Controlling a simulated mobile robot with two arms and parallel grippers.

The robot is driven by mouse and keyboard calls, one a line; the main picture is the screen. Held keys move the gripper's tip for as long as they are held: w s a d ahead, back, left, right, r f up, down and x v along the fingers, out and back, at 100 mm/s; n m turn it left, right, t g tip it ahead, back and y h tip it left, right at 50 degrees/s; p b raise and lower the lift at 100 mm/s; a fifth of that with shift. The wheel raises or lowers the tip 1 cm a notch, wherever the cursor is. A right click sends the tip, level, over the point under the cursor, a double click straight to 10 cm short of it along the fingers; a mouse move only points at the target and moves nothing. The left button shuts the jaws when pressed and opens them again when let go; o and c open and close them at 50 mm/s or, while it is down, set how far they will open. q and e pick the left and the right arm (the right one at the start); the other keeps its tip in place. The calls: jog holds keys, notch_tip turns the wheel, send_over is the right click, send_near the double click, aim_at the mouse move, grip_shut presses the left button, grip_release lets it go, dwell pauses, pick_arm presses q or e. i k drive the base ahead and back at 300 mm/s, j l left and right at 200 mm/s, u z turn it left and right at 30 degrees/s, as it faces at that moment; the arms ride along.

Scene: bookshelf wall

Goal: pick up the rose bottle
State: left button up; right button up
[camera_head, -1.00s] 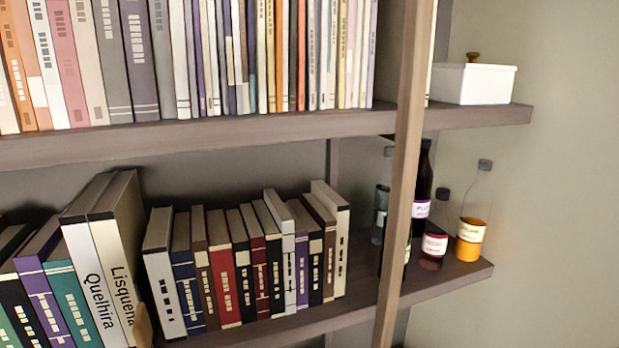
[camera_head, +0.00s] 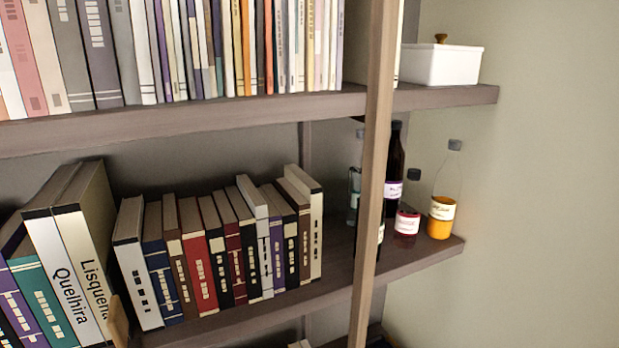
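Several bottles stand upright at the right end of the lower shelf. A short bottle with dark red content and a pale pinkish label (camera_head: 408,222) may be the rose bottle, but its label is too small to read. To its right stands a clear bottle with orange content (camera_head: 441,216). Behind it to the left is a tall dark bottle with a purple-marked label (camera_head: 394,165). A clear greyish bottle (camera_head: 355,190) is partly hidden by the upright post. Neither of my grippers is in view.
The wooden post (camera_head: 375,150) stands in front of the bottles' left side. Books (camera_head: 205,260) fill the lower shelf (camera_head: 300,300) left of it. A white lidded box (camera_head: 440,64) sits on the shelf above.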

aim_at(409, 208)
jog(key=j+z, duration=0.8)
jog(key=k+l, duration=0.05)
jog(key=l, duration=0.05)
